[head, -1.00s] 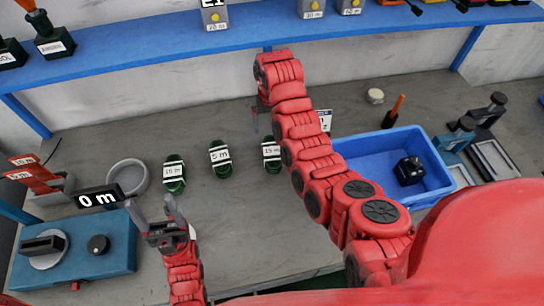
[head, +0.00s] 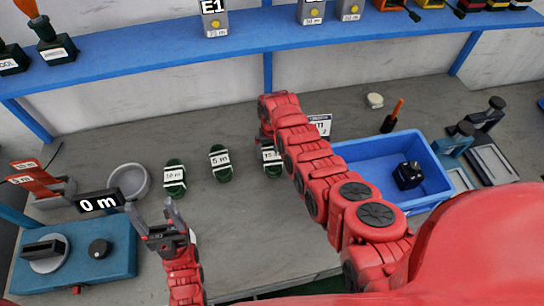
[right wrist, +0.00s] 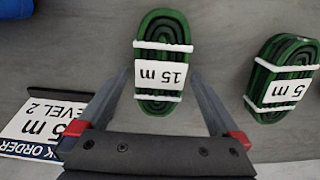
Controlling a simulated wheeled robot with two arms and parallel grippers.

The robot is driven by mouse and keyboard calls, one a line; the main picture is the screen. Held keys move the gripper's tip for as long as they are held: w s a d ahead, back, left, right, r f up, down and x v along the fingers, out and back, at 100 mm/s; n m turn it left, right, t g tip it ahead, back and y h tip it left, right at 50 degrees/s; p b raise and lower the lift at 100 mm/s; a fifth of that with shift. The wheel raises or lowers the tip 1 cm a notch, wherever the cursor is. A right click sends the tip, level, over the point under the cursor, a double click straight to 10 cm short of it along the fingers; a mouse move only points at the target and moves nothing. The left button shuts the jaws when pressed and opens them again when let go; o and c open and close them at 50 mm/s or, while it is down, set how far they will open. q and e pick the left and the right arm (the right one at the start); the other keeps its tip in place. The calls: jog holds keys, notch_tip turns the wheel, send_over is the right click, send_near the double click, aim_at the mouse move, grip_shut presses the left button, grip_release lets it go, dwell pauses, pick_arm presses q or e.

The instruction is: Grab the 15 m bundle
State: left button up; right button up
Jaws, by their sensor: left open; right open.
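The 15 m bundle (head: 271,168) is a green coil with white ties and a label, lying on the grey bench and partly hidden by my right arm in the head view. In the right wrist view the 15 m bundle (right wrist: 160,28) lies ahead, between the two finger lines. My right gripper (right wrist: 163,78) is open above it, one finger to each side; contact cannot be told. In the head view my right gripper (head: 264,138) is mostly hidden by its arm. My left gripper (head: 153,210) is open and empty at the front left.
The 5 m bundle (head: 220,163) lies beside it, also in the right wrist view (right wrist: 283,80); the 10 m bundle (head: 175,179) is further left. A work order card (right wrist: 38,125) stands close by. A blue bin (head: 436,180) holds a black block (head: 408,175). A blue shelf (head: 240,42) runs behind.

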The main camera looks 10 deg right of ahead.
jog(key=shift+f, duration=0.55)
grip_shut()
jog(key=shift+w+r, duration=0.1)
jog(key=shift+r, duration=0.1)
dwell(0.3)
